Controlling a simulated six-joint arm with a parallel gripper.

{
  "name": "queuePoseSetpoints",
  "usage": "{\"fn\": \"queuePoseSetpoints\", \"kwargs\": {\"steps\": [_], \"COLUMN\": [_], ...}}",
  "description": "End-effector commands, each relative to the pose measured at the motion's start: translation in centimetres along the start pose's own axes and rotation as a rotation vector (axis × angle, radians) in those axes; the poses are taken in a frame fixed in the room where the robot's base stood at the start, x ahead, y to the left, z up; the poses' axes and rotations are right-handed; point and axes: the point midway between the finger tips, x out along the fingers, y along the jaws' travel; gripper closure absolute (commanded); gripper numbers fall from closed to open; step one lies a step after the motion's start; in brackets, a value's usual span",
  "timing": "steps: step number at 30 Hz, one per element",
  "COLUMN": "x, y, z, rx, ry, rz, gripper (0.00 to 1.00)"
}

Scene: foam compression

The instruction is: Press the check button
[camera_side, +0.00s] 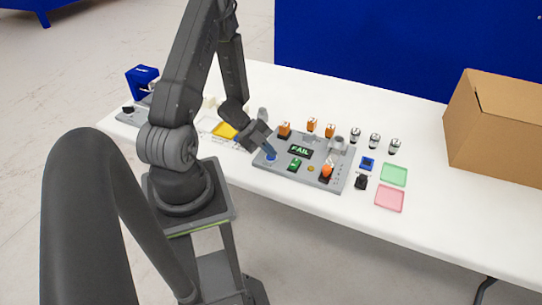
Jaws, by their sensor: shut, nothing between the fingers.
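A grey panel (338,183) lies on the white table. Its dark display (300,151) reads FAIL in green. A small blue round part (271,156) sits at the panel's left end. A green piece (295,165), a small yellow round part (311,168) and an orange-red piece (326,171) are also on the panel. I cannot tell which of these is the check button. My gripper (268,149) is shut and empty, pointing down just above the blue part. Whether it touches the blue part is too small to tell.
Orange pieces (312,125) stand along the panel's back. Several metallic cylinders (375,140) are to its right. Green (394,174) and pink (390,198) trays lie farther right, with a cardboard box (500,125) behind. A yellow piece (224,130) lies left of my gripper.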

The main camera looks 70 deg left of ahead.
Motion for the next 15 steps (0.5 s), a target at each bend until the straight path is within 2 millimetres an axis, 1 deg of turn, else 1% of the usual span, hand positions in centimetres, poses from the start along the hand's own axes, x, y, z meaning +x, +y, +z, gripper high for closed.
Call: {"fn": "queuePoseSetpoints", "kwargs": {"steps": [9, 15], "x": [-1.02, -1.06], "y": [-0.72, -0.73], "z": [-0.76, -0.80], "rx": [0.000, 0.000], "ry": [-0.001, 0.000], "rz": [0.000, 0.001], "gripper": [1.00, 1.00]}}
